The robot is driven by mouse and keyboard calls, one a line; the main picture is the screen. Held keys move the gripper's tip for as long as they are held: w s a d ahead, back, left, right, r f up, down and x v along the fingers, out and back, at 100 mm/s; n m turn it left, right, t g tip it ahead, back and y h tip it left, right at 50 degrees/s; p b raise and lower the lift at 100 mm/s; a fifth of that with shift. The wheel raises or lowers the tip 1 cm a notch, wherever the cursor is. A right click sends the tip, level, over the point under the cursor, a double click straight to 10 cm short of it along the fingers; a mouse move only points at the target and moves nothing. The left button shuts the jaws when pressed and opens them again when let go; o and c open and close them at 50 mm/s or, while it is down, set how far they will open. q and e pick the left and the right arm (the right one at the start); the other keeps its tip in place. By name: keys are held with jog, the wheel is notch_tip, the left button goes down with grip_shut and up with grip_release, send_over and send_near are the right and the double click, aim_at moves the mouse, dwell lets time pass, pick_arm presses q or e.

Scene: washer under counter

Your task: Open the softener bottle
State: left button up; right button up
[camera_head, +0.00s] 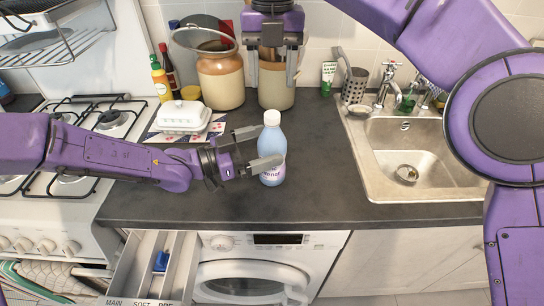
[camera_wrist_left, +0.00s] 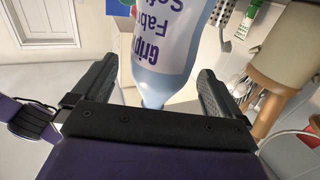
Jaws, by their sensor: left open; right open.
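The softener bottle (camera_head: 273,150) is light blue with a white cap (camera_head: 271,117) and stands upright on the dark counter, left of the sink. The cap is on it. My left gripper (camera_head: 256,148) is open, with its fingers reaching to either side of the bottle. In the left wrist view, the bottle (camera_wrist_left: 168,45) with its printed label is between the two open fingers (camera_wrist_left: 158,92); gaps show on both sides. My right gripper (camera_head: 272,78) is open and empty, pointing down behind and above the bottle, in front of a jar.
Stoneware jars (camera_head: 220,80) stand at the back wall. A white butter dish (camera_head: 183,115) and a gas hob (camera_head: 95,120) are on the left. A sink (camera_head: 405,155) is on the right. Below, the washer (camera_head: 255,270) has its detergent drawer (camera_head: 155,268) pulled out. The counter in front of the bottle is clear.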

aim_at(272, 114)
pick_arm(q)
jog(key=shift+x, duration=1.15)
pick_arm(e)
jog(key=shift+w+f, duration=0.1)
pick_arm(q)
jog(key=shift+d, duration=0.2)
grip_shut()
pick_arm(e)
jog(key=m, duration=1.2)
jog(key=shift+m, duration=0.3)
jog(key=m, duration=0.9)
jog(key=shift+m, duration=0.3)
notch_tip(272, 114, down, 8)
jog(key=shift+r, duration=0.1)
